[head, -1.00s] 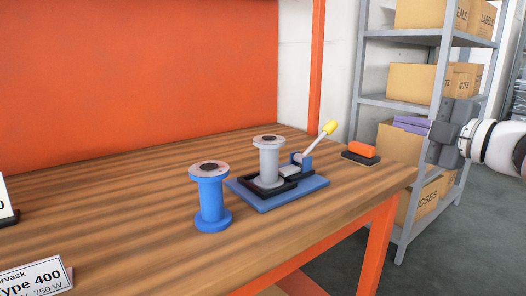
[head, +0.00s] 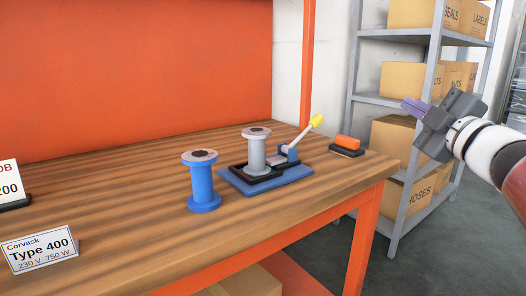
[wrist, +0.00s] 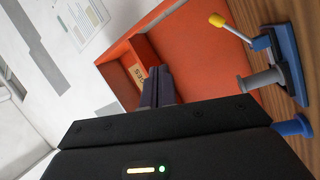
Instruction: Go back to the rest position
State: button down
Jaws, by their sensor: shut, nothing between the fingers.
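My gripper (head: 413,106) is at the right of the head view, raised in the air beyond the table's right end, in front of the shelf. Its purple-grey fingers are together and empty; they also show in the wrist view (wrist: 157,88). A blue spool (head: 203,184) stands upright on the wooden table (head: 120,215). A grey spool (head: 257,154) stands upright on a blue fixture (head: 285,180) with a yellow-tipped lever (head: 311,126), raised at a slant. In the wrist view the fixture (wrist: 290,62) and grey spool (wrist: 262,80) appear sideways. My gripper touches none of these.
An orange and black block (head: 347,144) lies near the table's far right corner. A "Type 400" sign (head: 40,252) and another sign (head: 10,184) stand at the left. A grey shelf (head: 400,228) with cardboard boxes (head: 395,140) is behind my arm. Floor right of the table is clear.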

jog(key=s+a+f+m+g+h, duration=0.1)
jog(key=s+f+m+g+h, duration=0.2)
jog(key=f+m+h, duration=0.35)
jog(key=s+a+f+m+g+h, duration=0.1)
jog(key=s+f+m+g+h, duration=0.25)
jog(key=f+m, duration=0.55)
jog(key=s+a+f+g+y, duration=0.2)
jog(key=s+a+f+g, duration=0.1)
jog(key=s+a+f, duration=0.2)
jog(key=s+a+f+g+y, duration=0.3)
jog(key=s+f, duration=0.6)
jog(key=f, duration=0.4)
jog(key=a+m+g, duration=0.1)
jog(key=a, duration=0.1)
jog(key=shift+s+a, duration=0.35)
jog(key=shift+a, duration=0.05)
